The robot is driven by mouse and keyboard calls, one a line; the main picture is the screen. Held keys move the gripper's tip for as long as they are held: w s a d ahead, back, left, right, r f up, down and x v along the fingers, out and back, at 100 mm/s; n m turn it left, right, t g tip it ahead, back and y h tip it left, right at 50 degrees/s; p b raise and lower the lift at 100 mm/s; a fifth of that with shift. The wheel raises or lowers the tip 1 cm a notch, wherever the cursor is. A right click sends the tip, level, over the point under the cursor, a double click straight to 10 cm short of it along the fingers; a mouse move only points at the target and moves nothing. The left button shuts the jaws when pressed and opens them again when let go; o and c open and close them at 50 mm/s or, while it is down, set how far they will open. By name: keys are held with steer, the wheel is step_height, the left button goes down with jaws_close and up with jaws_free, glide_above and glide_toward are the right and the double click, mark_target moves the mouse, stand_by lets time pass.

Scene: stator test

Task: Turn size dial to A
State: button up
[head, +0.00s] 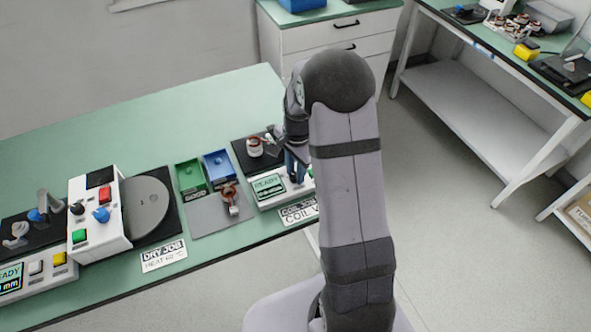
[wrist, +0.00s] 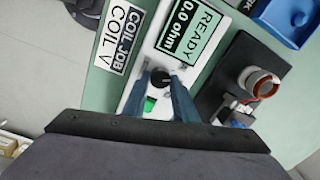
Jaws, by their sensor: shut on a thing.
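My gripper (head: 294,170) points down over the white tester box (head: 265,203) at the table's right end. In the wrist view my gripper (wrist: 161,84) has its two blue fingers either side of a small black dial knob (wrist: 160,79) and is shut on it. The knob sits on the white panel between the "READY 0.0 ohm" display (wrist: 188,32) and a green button (wrist: 150,104). The knob's marks and the letter it points at cannot be read. In the head view my arm and fingers hide the knob.
A black plate with a white and copper coil part (wrist: 262,82) lies beside the tester. A "COIL JOB COIL V" card (head: 299,212) lies in front. Green (head: 190,178) and blue (head: 219,167) bins and a white box with buttons (head: 98,215) stand to the left.

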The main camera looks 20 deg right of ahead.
steer(key=shift+w+n, duration=0.1)
steer(key=shift+n, duration=1.4)
steer(key=o, duration=1)
steer(key=shift+o, duration=0.2)
steer(key=shift+r+b, duration=0.6)
steer(key=shift+r, duration=3.1)
